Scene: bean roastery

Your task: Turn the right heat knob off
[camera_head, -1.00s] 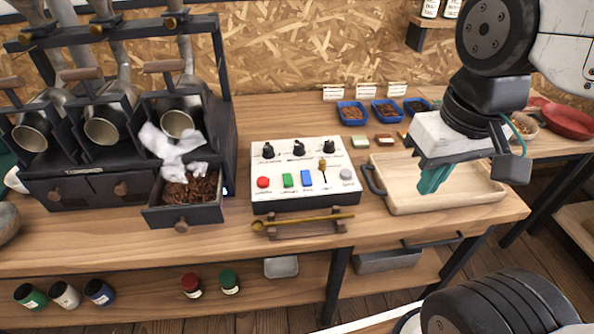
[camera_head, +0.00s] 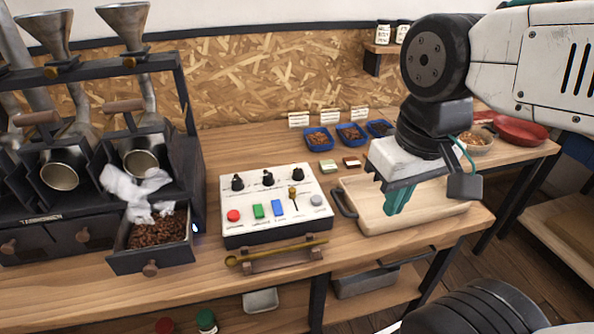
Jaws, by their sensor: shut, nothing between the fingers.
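A white control panel (camera_head: 262,224) stands on the wooden bench in the middle of the view. Three black knobs run along its back row. The right heat knob (camera_head: 299,171) is the rightmost of them, near the panel's back right corner; its pointer is too small to read. In front are a red button, a green and a blue switch, a lever with a brass-coloured knob and a grey button. My gripper (camera_head: 397,203) has teal fingers, is shut and empty, and hangs above the wooden tray, to the right of the panel and apart from it.
The wooden tray (camera_head: 357,224) with a dark handle lies right of the panel. A brass scoop (camera_head: 270,252) rests on a stand in front of the panel. Blue sample dishes (camera_head: 318,137) stand behind. The roaster (camera_head: 198,170) with an open bean drawer (camera_head: 152,263) is at left.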

